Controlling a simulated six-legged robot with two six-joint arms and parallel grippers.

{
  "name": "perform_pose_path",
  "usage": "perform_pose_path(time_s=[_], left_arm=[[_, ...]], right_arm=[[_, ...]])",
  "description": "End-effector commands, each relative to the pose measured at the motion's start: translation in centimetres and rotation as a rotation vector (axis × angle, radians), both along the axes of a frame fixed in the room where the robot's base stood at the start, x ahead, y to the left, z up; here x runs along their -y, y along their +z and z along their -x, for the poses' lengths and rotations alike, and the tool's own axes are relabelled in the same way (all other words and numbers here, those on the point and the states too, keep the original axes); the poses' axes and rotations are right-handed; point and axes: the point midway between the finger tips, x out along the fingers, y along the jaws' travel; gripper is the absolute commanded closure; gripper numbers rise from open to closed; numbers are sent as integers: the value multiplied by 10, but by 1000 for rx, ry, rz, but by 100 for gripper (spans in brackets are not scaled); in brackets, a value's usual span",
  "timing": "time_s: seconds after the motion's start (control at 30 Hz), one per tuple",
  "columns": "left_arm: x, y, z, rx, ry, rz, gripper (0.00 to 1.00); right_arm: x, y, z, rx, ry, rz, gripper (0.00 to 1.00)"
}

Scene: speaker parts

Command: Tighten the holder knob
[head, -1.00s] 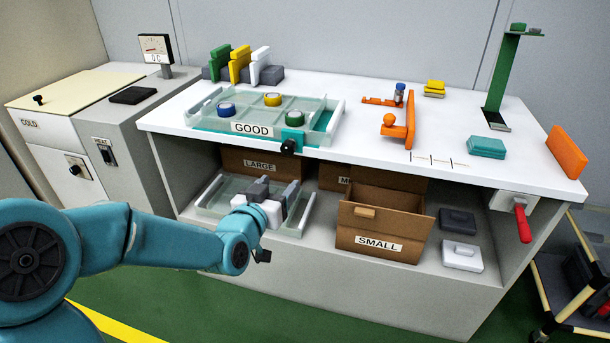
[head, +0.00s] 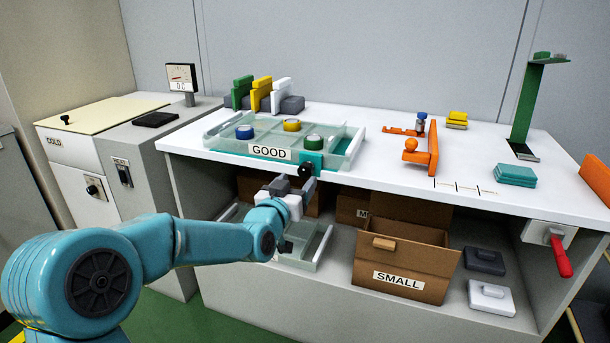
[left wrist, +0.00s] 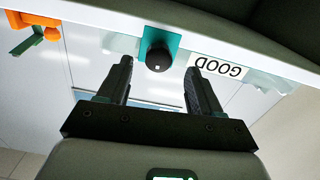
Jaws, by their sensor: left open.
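The holder knob (head: 304,169) is a round black knob on a teal block (head: 312,158). It sits at the bench's front edge, beside the GOOD label of the clear tray (head: 343,146). In the left wrist view the knob (left wrist: 158,57) faces the camera, with the teal block behind it. My left gripper (head: 298,180) is just below the knob in the head view. In the left wrist view its two dark fingers (left wrist: 157,72) are open. The knob shows in the gap near their tips, with no clear contact. My right gripper is out of view.
An orange fixture (head: 431,150) stands right of the tray. Below the bench top, a clear shelf tray (head: 318,250) and the SMALL box (head: 405,262) sit on the shelf. A red-handled lever (head: 561,256) is at the right. The bench front edge lies close above my gripper.

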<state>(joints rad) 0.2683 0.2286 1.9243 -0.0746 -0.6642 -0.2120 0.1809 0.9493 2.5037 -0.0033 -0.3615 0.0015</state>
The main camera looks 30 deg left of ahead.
Motion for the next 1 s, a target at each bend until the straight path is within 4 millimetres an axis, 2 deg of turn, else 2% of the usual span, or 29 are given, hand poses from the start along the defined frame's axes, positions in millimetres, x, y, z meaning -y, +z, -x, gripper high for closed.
perform_pose_path(time_s=[0.1, 0.3, 0.7, 0.87, 1.0], left_arm=[[-4, -1, -26, 0, -1, 0, 35], [-11, 0, -50, 0, -1, 0, 35], [-12, 0, -57, -1, -1, 0, 35], [-12, 0, -57, -1, -1, 0, 87], [-12, 0, -57, -1, -1, -2, 89]], right_arm=[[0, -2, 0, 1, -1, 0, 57], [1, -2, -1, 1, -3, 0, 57], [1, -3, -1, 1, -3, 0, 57], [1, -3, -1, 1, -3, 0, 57], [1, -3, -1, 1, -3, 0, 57]])
